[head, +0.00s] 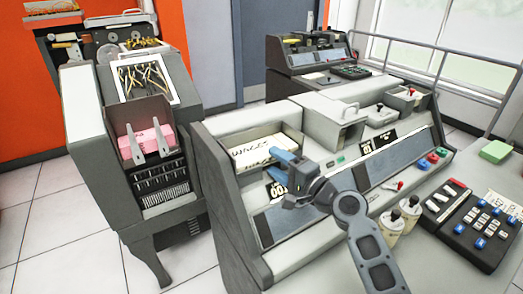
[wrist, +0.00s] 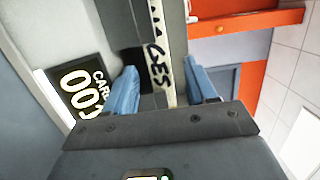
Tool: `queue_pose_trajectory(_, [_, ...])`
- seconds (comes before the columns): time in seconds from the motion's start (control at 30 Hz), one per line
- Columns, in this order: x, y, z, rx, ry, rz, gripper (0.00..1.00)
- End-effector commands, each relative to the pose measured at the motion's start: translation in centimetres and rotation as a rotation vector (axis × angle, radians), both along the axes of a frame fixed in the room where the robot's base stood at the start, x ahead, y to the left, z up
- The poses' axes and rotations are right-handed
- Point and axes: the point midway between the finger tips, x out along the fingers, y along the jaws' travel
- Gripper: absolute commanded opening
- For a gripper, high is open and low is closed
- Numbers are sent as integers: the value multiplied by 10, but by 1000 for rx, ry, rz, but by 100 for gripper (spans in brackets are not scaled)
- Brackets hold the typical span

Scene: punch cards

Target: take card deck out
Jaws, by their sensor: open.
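The card deck (head: 262,150) is a cream block with black handwriting on its edge. It lies in a hopper at the upper left of the grey card machine. My gripper (head: 279,166) has blue fingers and is open at the right front end of the deck. In the wrist view the deck (wrist: 160,62) shows as an upright strip between the two open fingers of my gripper (wrist: 163,76), with a gap visible on each side. Whether the fingertips overlap the deck in depth I cannot tell.
A number counter (head: 277,190) sits on the machine just below the hopper. A second machine holding pink cards (head: 147,140) stands to the left. A metal rail (head: 440,77) runs behind.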

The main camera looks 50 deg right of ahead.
Motion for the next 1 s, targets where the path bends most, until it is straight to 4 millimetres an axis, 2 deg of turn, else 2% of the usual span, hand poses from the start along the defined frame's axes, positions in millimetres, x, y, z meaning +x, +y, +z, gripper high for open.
queue_pose_trajectory(0.1, [19,-1,2,-1,-1,0,56])
queue_pose_trajectory(0.2, [30,-2,1,-2,0,1,56])
queue_pose_trajectory(0.53, [35,-3,0,-2,0,0,55])
queue_pose_trajectory(1.0, [35,-3,-1,-2,0,0,10])
